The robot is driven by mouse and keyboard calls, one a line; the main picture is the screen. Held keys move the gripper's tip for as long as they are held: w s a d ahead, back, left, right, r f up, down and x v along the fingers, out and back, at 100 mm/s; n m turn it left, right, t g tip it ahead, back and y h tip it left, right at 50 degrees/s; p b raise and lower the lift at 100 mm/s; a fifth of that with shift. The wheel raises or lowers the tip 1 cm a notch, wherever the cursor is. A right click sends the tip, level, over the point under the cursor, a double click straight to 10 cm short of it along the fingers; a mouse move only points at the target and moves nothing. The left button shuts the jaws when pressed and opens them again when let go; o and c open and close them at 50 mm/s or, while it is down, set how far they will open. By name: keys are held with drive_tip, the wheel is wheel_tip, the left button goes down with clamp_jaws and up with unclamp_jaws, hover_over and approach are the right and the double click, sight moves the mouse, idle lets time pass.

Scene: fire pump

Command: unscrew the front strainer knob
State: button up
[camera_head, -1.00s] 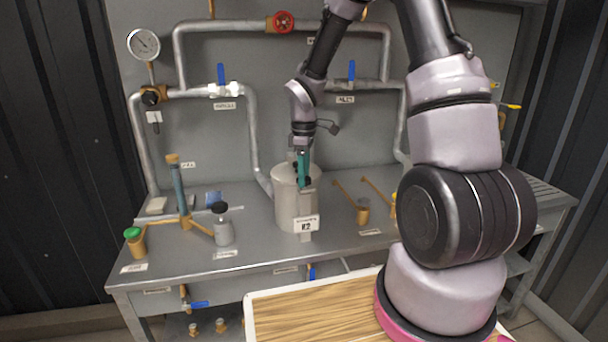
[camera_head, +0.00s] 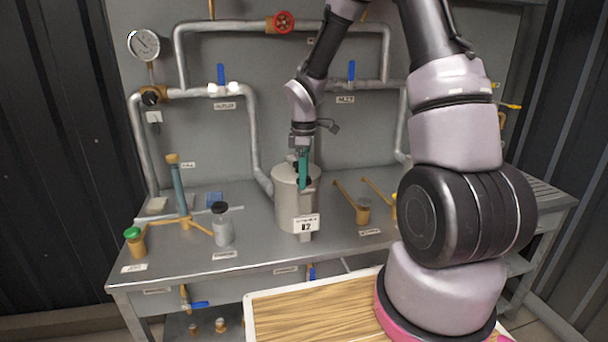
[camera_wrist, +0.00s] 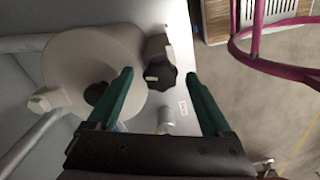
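The strainer is a pale grey cylinder (camera_head: 285,205) standing on the metal bench, with a tag reading "#2" at its front. In the wrist view, a black lobed knob (camera_wrist: 160,76) sits on a side fitting of the cylinder (camera_wrist: 75,60). A second, smaller dark knob (camera_wrist: 96,93) is on the cylinder's top, close to the left finger. My gripper (camera_wrist: 158,75) is open, with its two teal fingers on either side of the lobed knob in the picture; gaps show, and the depth is unclear. In the head view, my gripper (camera_head: 303,170) points down at the strainer's upper front and partly hides it.
A grey bottle with a black cap (camera_head: 222,226) and a green-capped brass fitting (camera_head: 134,241) stand left on the bench. Brass valves with long handles (camera_head: 362,211) stand to the right. Pipes (camera_head: 255,140) run behind the strainer.

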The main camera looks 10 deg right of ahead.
wheel_tip(320, 180, up, 11)
idle(0.7)
